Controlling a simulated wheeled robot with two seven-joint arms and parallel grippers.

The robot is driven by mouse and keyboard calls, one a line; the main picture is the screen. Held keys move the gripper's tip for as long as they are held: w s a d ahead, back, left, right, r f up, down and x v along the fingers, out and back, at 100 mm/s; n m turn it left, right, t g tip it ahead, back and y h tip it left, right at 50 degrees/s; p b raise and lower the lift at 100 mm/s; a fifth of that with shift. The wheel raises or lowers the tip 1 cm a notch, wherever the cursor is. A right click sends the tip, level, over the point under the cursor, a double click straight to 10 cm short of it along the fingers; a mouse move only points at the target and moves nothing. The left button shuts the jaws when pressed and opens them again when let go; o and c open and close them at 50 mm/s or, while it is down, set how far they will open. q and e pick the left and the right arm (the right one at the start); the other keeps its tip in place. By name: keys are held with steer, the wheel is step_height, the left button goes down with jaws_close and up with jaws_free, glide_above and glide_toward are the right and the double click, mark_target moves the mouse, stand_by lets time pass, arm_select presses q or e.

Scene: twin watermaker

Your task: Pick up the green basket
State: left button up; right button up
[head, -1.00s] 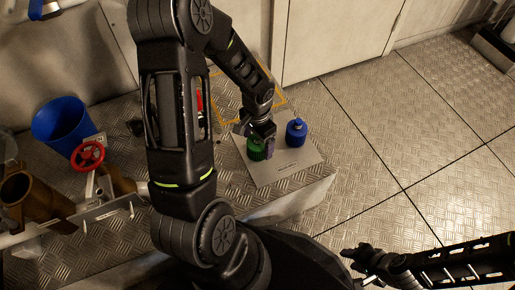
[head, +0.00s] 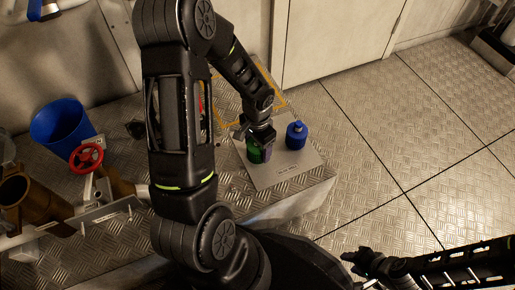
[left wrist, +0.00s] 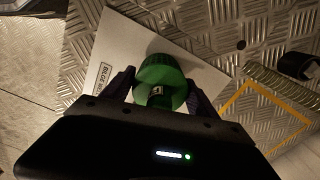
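The green basket (head: 254,155) stands on a pale plate (head: 280,172) on the metal bench, partly hidden by my left gripper in the head view. My left gripper (head: 262,143) is lowered over it from above. In the left wrist view the green basket (left wrist: 160,83) sits between the two fingers of my left gripper (left wrist: 160,92), one finger on each side. I cannot tell whether the fingers touch it. My right gripper (head: 352,258) is low at the right, over the floor and away from the bench; its finger opening is too small to tell.
A similar blue object (head: 296,135) stands on the same plate just right of the green one. A blue bucket (head: 62,124), a red valve wheel (head: 87,157) and brown pipes (head: 30,205) are at the left. Open floor (head: 400,150) lies to the right.

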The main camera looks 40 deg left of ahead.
arm_select(q)
steer(key=c, duration=1)
steer(key=shift+c, duration=0.2)
steer(key=shift+r, duration=0.1)
step_height(320, 180, up, 9)
steer(key=p, duration=0.4)
steer(key=shift+r, duration=0.45)
